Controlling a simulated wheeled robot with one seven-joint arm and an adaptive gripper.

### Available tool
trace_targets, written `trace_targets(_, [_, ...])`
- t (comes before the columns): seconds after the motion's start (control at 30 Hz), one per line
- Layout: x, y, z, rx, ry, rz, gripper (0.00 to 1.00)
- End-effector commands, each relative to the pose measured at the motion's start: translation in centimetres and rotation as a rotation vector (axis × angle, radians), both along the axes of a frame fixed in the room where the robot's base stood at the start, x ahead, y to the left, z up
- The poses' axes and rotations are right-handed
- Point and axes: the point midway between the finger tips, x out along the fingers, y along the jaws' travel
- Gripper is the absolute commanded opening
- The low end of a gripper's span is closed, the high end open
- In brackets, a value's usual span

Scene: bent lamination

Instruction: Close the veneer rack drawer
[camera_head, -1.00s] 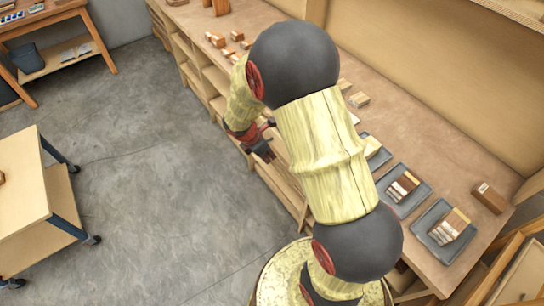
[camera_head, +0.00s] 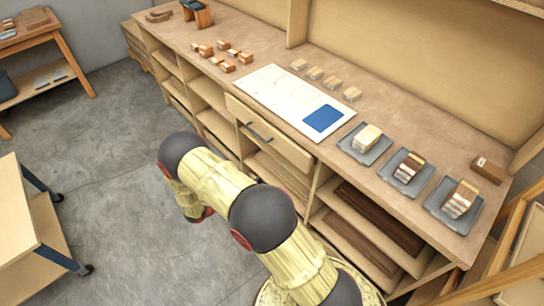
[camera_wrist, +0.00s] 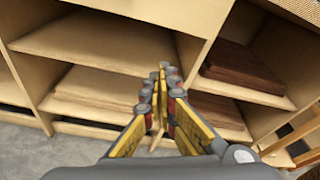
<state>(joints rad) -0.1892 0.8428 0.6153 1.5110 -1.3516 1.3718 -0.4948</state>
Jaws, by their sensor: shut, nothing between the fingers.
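The drawer (camera_head: 290,150) is a pale wood front with a dark bar handle (camera_head: 257,133), just under the worktop's front edge in the head view. In the wrist view a pale panel (camera_wrist: 170,12), likely the drawer front, crosses the top. My gripper (camera_wrist: 161,85) is shut and empty, its fingers together in front of the open shelves and apart from the drawer. In the head view my gripper is hidden behind my arm.
Open shelves below hold pale boards (camera_wrist: 95,88) and dark brown boards (camera_wrist: 240,72). The worktop (camera_head: 440,220) carries grey trays, small wood blocks and a white sheet with a blue patch (camera_head: 323,118). A wheeled cart (camera_head: 20,215) stands at left; grey floor (camera_head: 110,150) between is clear.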

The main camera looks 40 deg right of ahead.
Motion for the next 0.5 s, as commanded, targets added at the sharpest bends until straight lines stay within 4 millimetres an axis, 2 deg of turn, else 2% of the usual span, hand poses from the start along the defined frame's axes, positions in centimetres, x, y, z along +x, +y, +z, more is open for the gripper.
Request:
trace_targets(0.03, [1.3,-0.3,1.6,-0.056,-0.067,0.014,0.00])
trace_targets(0.1, [2.8,-0.4,4.0,-0.127,-0.163,0.032,0.00])
trace_targets(0.2, [3.4,-0.5,6.0,-0.197,-0.263,0.045,0.00])
trace_targets(0.37, [3.3,-0.8,6.8,-0.221,-0.330,0.035,0.00])
trace_targets(0.5, [3.3,-2.1,6.7,-0.220,-0.333,0.032,0.00])
